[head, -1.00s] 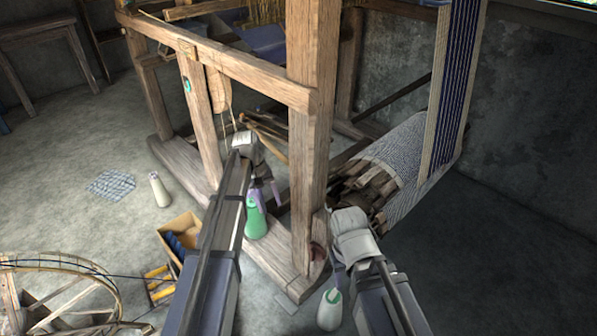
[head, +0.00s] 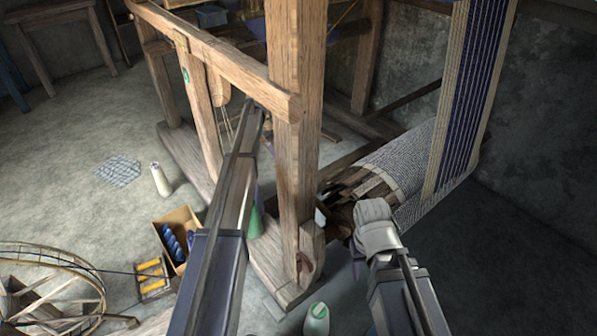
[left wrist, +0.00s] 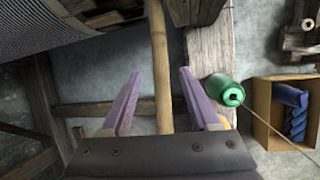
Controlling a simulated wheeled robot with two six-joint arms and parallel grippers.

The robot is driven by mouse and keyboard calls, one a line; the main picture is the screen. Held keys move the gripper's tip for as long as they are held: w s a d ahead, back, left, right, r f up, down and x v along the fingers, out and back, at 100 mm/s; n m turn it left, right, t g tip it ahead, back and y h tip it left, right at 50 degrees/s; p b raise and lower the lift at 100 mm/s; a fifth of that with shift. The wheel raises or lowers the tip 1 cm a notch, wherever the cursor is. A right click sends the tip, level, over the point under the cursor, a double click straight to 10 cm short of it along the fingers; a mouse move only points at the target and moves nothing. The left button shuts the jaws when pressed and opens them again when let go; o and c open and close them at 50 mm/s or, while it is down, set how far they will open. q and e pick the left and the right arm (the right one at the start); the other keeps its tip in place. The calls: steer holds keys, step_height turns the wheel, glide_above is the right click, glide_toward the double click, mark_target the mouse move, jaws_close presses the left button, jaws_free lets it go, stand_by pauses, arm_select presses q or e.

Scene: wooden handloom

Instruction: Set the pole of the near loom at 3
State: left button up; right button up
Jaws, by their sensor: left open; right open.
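The wooden loom (head: 296,130) stands in front of me, its thick front post near the middle of the head view. In the left wrist view a light wooden pole (left wrist: 158,35) runs lengthwise between the purple fingers of my left gripper (left wrist: 160,74). That gripper is open, its fingers apart on either side of the pole with gaps. I cannot tell how deep the pole lies between them. In the head view the left gripper is mostly hidden beside the post. My right gripper (head: 375,228) is open and empty, right of the post near the cloth roll. No number marks are readable.
A green cone (left wrist: 225,92) stands close to the left gripper; a pale cone (head: 316,318) is at the post's foot. A cardboard box (head: 180,222) holds blue yarn. A spinning wheel (head: 50,290) lies at lower left. Floor at left is mostly clear.

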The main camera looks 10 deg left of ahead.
arm_select(q)
steer(key=shift+f, duration=0.1)
steer(key=b+x, duration=0.6)
steer(key=shift+f, duration=0.3)
steer(key=shift+s+d+f+b, duration=0.15)
steer(key=shift+d+f+b, duration=0.3)
steer(key=shift+b, duration=0.1)
steer(key=shift+a, duration=0.1)
jaws_close()
stand_by(0.8)
